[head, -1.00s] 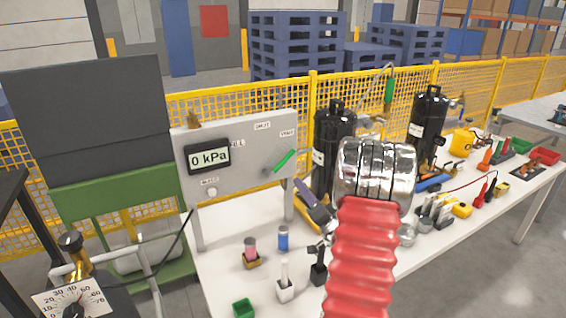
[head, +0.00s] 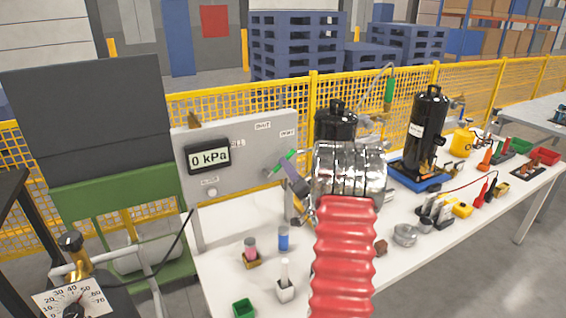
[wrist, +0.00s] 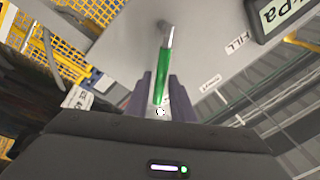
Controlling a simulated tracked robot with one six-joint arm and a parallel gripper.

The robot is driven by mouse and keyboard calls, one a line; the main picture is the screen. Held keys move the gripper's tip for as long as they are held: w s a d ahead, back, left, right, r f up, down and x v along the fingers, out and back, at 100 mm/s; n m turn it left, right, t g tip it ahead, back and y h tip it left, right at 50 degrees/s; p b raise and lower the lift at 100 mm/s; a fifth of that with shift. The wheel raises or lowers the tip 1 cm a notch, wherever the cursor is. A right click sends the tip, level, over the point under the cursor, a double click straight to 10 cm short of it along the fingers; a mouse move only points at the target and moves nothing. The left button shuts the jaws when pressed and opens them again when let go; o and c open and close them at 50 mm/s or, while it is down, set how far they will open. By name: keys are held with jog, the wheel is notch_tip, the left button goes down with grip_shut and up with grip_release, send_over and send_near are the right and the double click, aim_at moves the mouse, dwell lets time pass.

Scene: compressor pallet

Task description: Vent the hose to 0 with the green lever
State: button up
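The green lever (head: 283,162) is on the grey panel (head: 235,170) and slants up to the right, toward the right-hand label. It also shows in the wrist view (wrist: 164,78), on a silver pivot. My gripper (head: 294,178) is close in front of the lever; my arm hides much of it. In the wrist view my gripper (wrist: 163,90) has its two purple-grey fingers apart, one on each side of the lever's end. Whether they touch it I cannot tell. The panel display (head: 209,156) reads 0 kPa. The hose is not clearly seen.
Black cylinders (head: 427,128) stand on the white bench (head: 225,285) behind and right of my arm. Small holders, cups and tools lie along the bench. A yellow mesh fence (head: 230,103) runs behind. A dial (head: 72,300) is at lower left.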

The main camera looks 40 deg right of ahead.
jog(key=shift+x, duration=1.7)
jog(key=shift+c, duration=0.5)
grip_shut()
jog(key=shift+a, duration=0.1)
